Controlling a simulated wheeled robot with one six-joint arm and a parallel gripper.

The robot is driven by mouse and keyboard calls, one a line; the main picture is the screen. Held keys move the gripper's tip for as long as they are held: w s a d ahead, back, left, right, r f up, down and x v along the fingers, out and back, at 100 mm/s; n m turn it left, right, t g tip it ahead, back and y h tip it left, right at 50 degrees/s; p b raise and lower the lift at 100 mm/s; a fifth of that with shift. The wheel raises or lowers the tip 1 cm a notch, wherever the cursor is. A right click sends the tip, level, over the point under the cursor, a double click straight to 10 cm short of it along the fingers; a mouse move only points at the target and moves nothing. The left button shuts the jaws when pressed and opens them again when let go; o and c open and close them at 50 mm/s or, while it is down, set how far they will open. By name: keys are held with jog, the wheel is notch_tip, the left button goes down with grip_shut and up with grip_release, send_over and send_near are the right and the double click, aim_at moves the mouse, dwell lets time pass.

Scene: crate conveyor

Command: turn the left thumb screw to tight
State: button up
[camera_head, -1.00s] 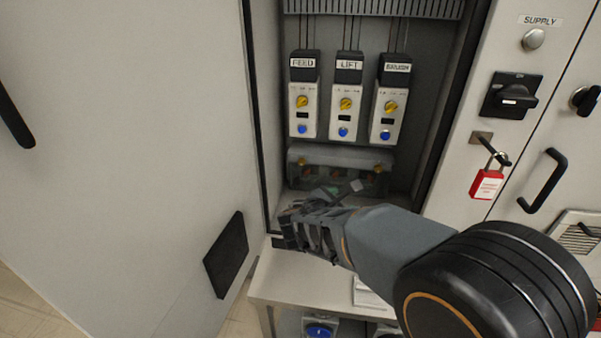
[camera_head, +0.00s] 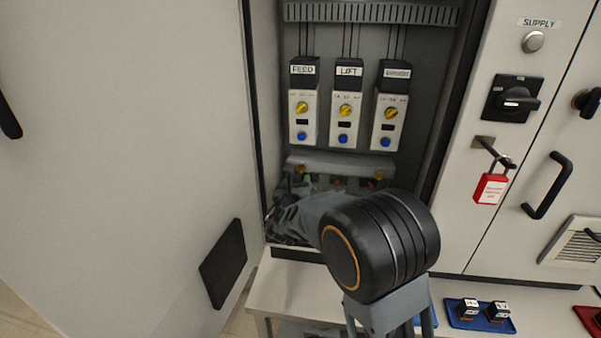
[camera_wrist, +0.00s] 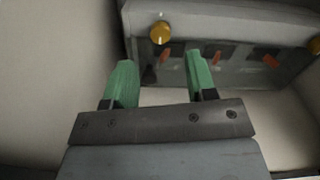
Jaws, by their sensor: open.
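The left thumb screw (camera_wrist: 160,32) is a round yellow-orange knob at the left of the grey cover's front. It also shows in the head view (camera_head: 299,170), above my gripper. The right thumb screw (camera_wrist: 314,45) is at the right edge of the wrist view, and in the head view (camera_head: 379,175). My gripper (camera_wrist: 158,72) is open and empty, with its two green fingers apart. In the wrist view the left screw appears beyond the gap between the fingertips, and not between them. In the head view my gripper is mostly hidden by my own arm.
The grey cover (camera_wrist: 220,17) spans the cabinet's lower part, with orange-red parts behind its clear front. Above are modules labelled FEED (camera_head: 303,105) and LIFT (camera_head: 345,112), plus a third. The open cabinet door (camera_head: 150,130) stands close on the left. A red padlock (camera_head: 490,188) hangs at right.

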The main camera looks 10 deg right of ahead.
aim_at(301, 171)
jog(key=shift+x, duration=3.1)
jog(key=c, duration=0.9)
